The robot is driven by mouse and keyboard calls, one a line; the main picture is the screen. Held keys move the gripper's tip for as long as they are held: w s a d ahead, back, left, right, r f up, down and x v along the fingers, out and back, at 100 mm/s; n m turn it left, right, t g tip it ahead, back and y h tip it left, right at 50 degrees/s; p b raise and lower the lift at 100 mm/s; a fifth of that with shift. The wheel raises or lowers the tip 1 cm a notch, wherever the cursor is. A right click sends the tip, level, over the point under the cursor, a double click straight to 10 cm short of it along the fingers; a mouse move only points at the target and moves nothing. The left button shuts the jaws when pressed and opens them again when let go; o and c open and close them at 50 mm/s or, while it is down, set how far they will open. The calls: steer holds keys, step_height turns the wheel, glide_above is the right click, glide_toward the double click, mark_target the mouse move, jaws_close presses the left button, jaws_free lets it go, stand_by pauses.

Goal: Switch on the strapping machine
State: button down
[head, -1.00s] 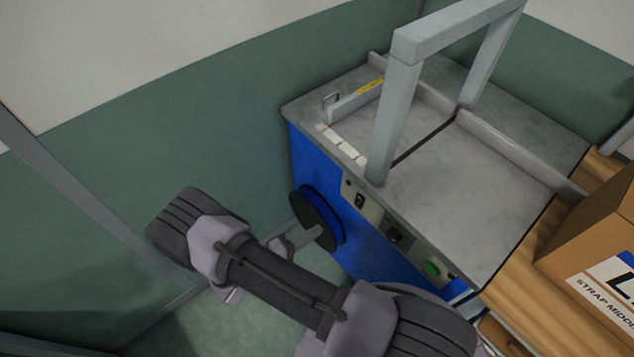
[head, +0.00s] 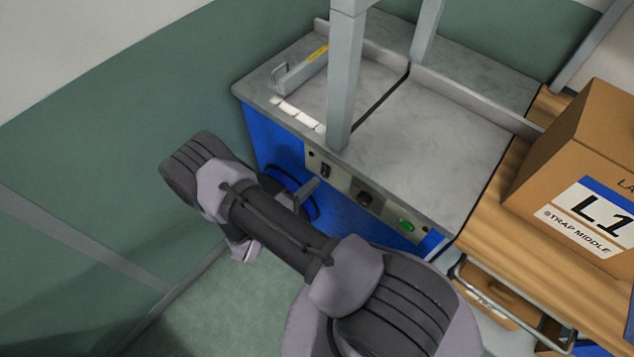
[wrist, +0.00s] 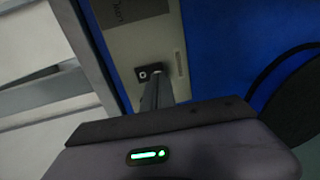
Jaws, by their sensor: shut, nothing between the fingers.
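The strapping machine (head: 440,140) has a grey top, a blue body and a pale control panel on its front edge.
A grey arch stands on the machine's top (head: 342,80). A strap reel (head: 278,178) sits on the blue front, partly behind my arm. A wooden table (head: 490,225) with a cardboard box (head: 560,160) marked L1 adjoins at right. Green floor lies open at lower left.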

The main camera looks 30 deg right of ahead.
mark_target(325, 170)
steer(key=shift+x, duration=1.25)
steer(key=shift+w+d+f+b, duration=0.1)
steer(key=shift+d+b, duration=0.1)
steer(key=shift+b, duration=0.15)
